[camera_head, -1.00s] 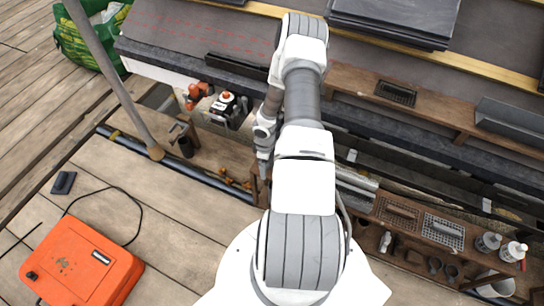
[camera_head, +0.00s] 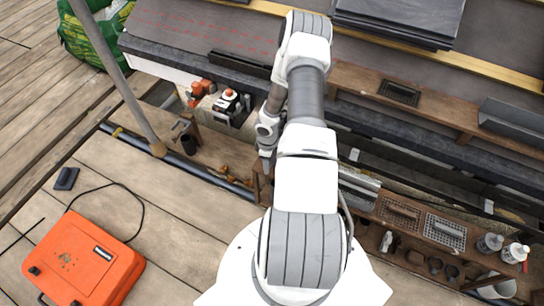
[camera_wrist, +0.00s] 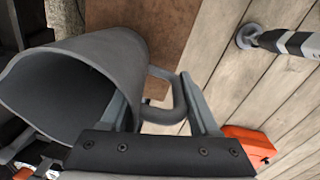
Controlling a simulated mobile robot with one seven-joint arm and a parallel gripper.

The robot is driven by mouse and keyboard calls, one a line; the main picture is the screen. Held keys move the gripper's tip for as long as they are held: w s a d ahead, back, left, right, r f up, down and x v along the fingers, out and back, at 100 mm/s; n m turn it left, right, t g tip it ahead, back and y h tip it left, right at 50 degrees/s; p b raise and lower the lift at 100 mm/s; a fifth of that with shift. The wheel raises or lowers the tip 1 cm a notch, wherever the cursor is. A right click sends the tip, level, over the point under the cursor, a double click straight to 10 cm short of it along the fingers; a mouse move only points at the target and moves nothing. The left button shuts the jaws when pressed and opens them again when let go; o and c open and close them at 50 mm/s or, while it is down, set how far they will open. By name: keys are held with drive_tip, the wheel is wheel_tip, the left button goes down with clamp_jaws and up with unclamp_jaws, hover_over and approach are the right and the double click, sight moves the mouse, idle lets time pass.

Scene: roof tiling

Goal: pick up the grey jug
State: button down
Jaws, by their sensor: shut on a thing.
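The grey jug (camera_wrist: 100,60) fills the left of the wrist view, lying with its wide open mouth toward the lower left. Its handle (camera_wrist: 178,103) sticks out to the right, between the two fingers of my gripper (camera_wrist: 156,82). My gripper is shut on the jug at the handle.
An orange case (camera_head: 85,262) lies on the planks at lower left with a cable. A grey pole (camera_head: 115,75) stands left of my arm. Orange-and-black tools (camera_head: 230,103) stand by the roof edge. A wooden tool rack (camera_head: 400,215) is at right.

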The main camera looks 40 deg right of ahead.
drive_tip(key=shift+r, duration=0.15)
drive_tip(key=shift+r+p, duration=0.4)
drive_tip(key=shift+r, duration=0.25)
wheel_tip(320, 180, up, 3)
drive_tip(key=shift+f+p, duration=0.15)
drive_tip(key=shift+p, duration=0.5)
drive_tip(key=s+d+r+p, duration=0.4)
drive_tip(key=s+d+r, duration=0.2)
drive_tip(key=d, duration=0.3)
drive_tip(key=shift+s+d+r, duration=0.2)
drive_tip(key=shift+s+r, duration=0.15)
drive_tip(key=shift+s, duration=0.05)
idle(0.5)
drive_tip(key=shift+r, duration=0.1)
idle(1.5)
